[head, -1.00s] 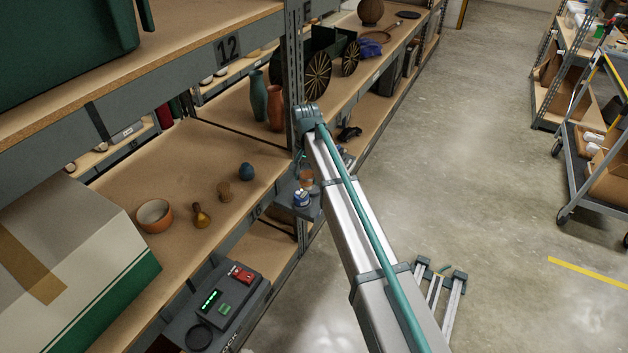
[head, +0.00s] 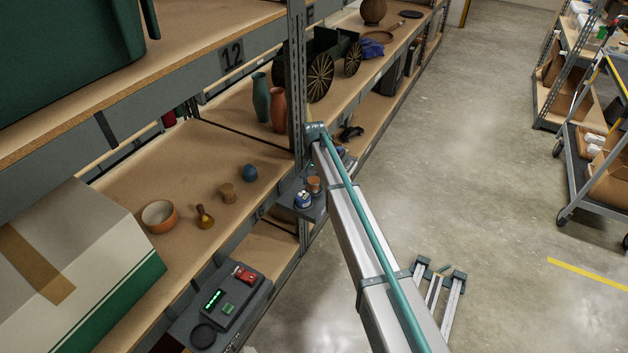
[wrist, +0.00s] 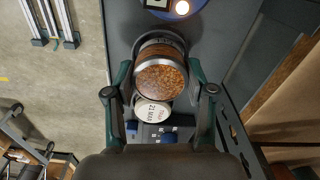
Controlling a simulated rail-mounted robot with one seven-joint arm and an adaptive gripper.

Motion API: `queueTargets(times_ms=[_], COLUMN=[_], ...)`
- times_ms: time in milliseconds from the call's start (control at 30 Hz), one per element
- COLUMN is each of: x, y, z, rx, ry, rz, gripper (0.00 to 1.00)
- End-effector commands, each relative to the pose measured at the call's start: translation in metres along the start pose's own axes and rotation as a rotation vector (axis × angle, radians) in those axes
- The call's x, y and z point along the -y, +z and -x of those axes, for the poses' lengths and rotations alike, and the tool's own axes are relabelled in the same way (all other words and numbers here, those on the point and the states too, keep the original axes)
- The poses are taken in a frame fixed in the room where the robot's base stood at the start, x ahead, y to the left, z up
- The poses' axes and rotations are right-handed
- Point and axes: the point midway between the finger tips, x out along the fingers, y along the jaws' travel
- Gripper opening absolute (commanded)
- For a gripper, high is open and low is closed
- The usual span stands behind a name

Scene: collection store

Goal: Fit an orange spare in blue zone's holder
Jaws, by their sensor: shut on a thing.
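An orange spare (wrist: 160,78), a short cylinder with grainy orange filling and a pale metal rim, sits between the green fingers of my gripper (wrist: 160,88) in the wrist view. The fingers are shut on its sides. A dark curved rim (wrist: 153,34) shows around its far side; I cannot tell whether the spare is seated in it. In the head view my gripper is not clearly visible behind my arm. There, a blue-and-white can (head: 303,200) and an orange-brown cylinder (head: 313,185) stand on a small grey ledge (head: 318,208) by the shelf post.
A white date disc (wrist: 152,109) and blue knobs (wrist: 168,137) lie close below the spare. The shelf post (head: 297,90) stands beside the ledge. A grey control box (head: 228,300) is at lower left.

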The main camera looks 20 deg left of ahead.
Motion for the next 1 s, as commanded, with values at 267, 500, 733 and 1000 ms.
queueTargets(times_ms=[267,500,733,1000], x=[0.0001,0.0000,0.0000,0.0000], y=[0.0000,0.0001,0.0001,0.0000], z=[-0.0043,-0.0103,-0.0109,-0.0106], rx=[-0.001,0.000,0.000,0.000], ry=[-0.001,0.000,0.000,0.000], rz=[0.000,0.000,0.000,0.000], gripper=[0.18,0.18,0.80,0.80])
